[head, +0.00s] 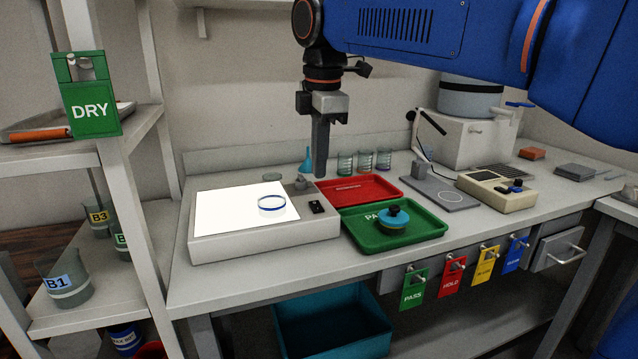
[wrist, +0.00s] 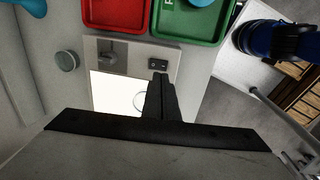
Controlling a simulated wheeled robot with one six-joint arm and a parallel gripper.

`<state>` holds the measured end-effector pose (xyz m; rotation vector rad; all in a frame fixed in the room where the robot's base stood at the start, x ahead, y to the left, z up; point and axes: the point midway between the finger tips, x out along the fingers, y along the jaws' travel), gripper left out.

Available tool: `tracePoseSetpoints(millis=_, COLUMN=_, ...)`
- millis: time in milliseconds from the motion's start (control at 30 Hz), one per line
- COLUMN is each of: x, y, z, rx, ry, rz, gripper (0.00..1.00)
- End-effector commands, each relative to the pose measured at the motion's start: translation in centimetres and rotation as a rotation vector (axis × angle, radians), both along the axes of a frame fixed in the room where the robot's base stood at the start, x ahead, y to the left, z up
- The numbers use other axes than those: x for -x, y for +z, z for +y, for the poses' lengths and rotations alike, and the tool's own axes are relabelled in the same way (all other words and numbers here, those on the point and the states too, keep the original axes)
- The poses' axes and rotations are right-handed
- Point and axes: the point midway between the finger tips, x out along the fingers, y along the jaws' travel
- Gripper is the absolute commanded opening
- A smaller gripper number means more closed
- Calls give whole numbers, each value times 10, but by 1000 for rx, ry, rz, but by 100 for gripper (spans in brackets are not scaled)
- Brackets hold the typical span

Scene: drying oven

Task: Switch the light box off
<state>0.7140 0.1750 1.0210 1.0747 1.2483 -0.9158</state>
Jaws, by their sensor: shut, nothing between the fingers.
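The light box (head: 215,247) stands on the bench at the left, its white panel (head: 235,212) glowing bright. A dish with a blue rim (head: 272,205) rests on the panel. My gripper (head: 319,175) is shut and empty, pointing down above the back of that strip.
A red tray (head: 388,190) and a green tray (head: 365,240) holding a teal-lidded container (head: 393,222) lie right of the light box. Several glass beakers (head: 364,161) and a teal funnel (head: 306,162) stand behind. A shelf post (head: 130,190) rises at the left.

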Motion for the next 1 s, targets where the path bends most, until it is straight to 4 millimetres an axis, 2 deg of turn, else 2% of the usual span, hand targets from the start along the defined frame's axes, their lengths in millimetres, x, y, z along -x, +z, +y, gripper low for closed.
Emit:
tracePoseSetpoints(millis=200, x=4, y=40, z=-1, rx=-2, ry=0, rz=-4, gripper=0)
tracePoseSetpoints(millis=400, x=6, y=60, z=-2, rx=-1, ry=0, rz=-2, gripper=0)
tracePoseSetpoints(millis=867, x=7, y=65, z=-2, rx=-1, ry=0, rz=-3, gripper=0)
tracePoseSetpoints(millis=1000, x=-1, y=67, z=1, rx=0, ry=0, rz=-1, gripper=0)
